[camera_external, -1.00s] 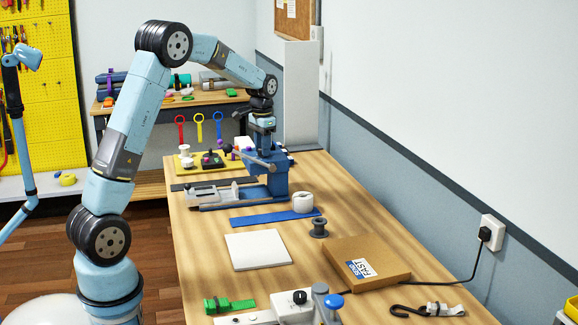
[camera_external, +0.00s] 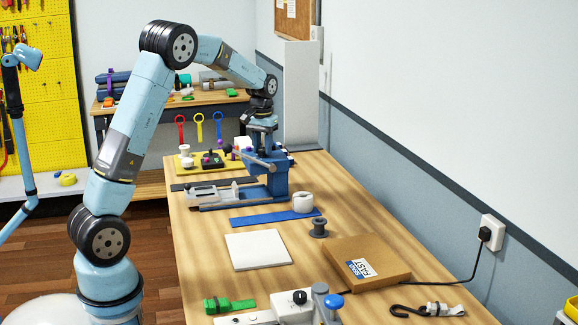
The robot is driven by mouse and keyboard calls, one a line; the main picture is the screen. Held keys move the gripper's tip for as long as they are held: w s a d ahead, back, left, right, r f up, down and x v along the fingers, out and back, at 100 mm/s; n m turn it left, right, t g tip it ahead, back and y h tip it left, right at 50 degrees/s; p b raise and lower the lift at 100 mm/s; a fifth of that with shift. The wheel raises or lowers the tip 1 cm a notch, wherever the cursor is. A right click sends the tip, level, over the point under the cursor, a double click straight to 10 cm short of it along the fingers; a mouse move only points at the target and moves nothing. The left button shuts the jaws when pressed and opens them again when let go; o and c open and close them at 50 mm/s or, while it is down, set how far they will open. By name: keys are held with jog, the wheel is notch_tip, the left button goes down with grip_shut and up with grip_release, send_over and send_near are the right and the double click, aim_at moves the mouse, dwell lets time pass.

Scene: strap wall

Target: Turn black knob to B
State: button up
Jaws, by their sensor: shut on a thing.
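My gripper (camera_external: 264,145) points down at the top of the blue device (camera_external: 278,178) at the far part of the bench. Its jaws are shut, and the fingers and the device hide what is between them; from its place this seems to be the black knob. The knob's marks and the letter B cannot be made out. A dark round knob (camera_external: 227,148) shows on the yellow board just left of my gripper, apart from it. Another black knob (camera_external: 300,297) sits on the grey and white device at the near edge, far from my gripper.
The yellow board (camera_external: 184,169) with small parts lies beside the blue device. A blue strip (camera_external: 262,218), a white roll (camera_external: 303,202), a grey spool (camera_external: 319,228), a white pad (camera_external: 258,250) and a cardboard box (camera_external: 366,262) lie nearer. The wall runs along the right.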

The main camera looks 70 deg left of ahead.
aim_at(263, 149)
dwell(0.3)
jog(key=o, duration=1)
jog(key=shift+o, duration=0.2)
jog(key=shift+r, duration=0.1)
notch_tip(263, 149, up, 14)
jog(key=shift+f, duration=0.25)
jog(key=shift+d, duration=0.1)
